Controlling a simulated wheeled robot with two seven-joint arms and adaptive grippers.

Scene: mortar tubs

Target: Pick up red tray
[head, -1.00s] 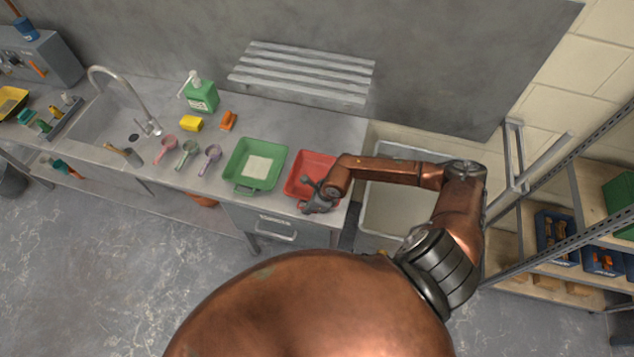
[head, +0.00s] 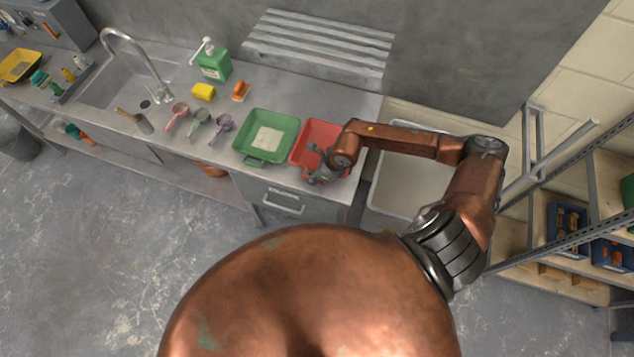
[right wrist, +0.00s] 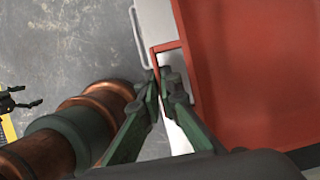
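The red tray (head: 309,148) sits at the right end of the metal counter, beside the green tray (head: 280,124). My right gripper (head: 318,178) is at its front edge, and the arm hides part of the tray. In the right wrist view the red tray (right wrist: 245,60) fills the right side, with a loop handle on its near edge. There my right gripper (right wrist: 160,78) has its fingertips close together on either side of the handle's bar, apparently pinching it. My left gripper (right wrist: 22,98) shows at the left edge of the right wrist view, fingers apart and empty.
Scoops (head: 200,122), a yellow sponge (head: 203,92), an orange brush (head: 241,91) and a green soap bottle (head: 213,65) stand left of the trays. A pale tub (head: 396,185) lies right of the counter. A slatted rack (head: 318,45) hangs behind. Shelving (head: 555,235) stands at right.

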